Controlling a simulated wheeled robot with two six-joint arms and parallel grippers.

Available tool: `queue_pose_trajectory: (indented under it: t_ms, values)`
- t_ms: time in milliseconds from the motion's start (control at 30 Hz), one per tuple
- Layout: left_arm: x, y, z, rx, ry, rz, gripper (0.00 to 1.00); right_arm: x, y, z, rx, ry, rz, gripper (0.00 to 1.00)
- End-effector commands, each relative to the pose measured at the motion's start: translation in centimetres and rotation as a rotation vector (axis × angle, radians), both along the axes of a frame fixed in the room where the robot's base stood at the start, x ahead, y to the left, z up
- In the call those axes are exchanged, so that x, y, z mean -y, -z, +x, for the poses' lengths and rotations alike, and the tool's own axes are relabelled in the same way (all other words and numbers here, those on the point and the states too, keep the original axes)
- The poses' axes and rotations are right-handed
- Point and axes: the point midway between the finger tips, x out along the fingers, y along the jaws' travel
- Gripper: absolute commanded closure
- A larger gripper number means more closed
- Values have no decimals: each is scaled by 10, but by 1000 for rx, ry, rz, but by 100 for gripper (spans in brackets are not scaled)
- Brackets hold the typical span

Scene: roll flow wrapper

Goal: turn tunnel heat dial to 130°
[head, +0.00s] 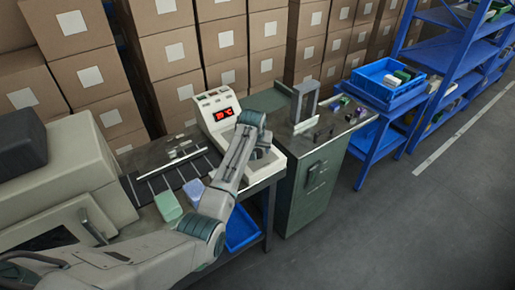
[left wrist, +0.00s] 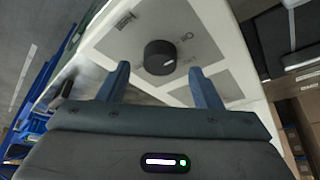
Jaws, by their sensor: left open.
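The black round heat dial (left wrist: 160,57) sits on a white panel (left wrist: 108,38) in the left wrist view, with a light pointer mark on its face. My left gripper (left wrist: 159,70) is open and empty. Its two blue-grey fingers point at the panel, with the dial between and slightly beyond their tips; I see no contact. In the head view my left arm reaches over the cream control box, whose red display (head: 223,113) seems to read 20 °C. The dial is hidden there behind my arm. My right gripper is not in view.
A green block (head: 168,206) and a lilac block (head: 193,191) lie on the conveyor left of my arm. A green cabinet (head: 312,185) with a grey upright frame on top stands to the right. A blue crate (head: 386,82) and blue shelves (head: 446,60) stand beyond.

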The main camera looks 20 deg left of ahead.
Motion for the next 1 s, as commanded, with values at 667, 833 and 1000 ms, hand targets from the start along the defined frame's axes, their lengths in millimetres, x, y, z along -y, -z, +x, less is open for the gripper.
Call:
queue_pose_trajectory:
  t_ms: [667,833,1000]
  values:
    - [-1,23,10,1,0,0,57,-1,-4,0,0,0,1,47]
    - [-1,23,10,1,0,0,86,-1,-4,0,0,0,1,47]
    - [-1,23,9,0,7,0,86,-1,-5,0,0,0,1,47]
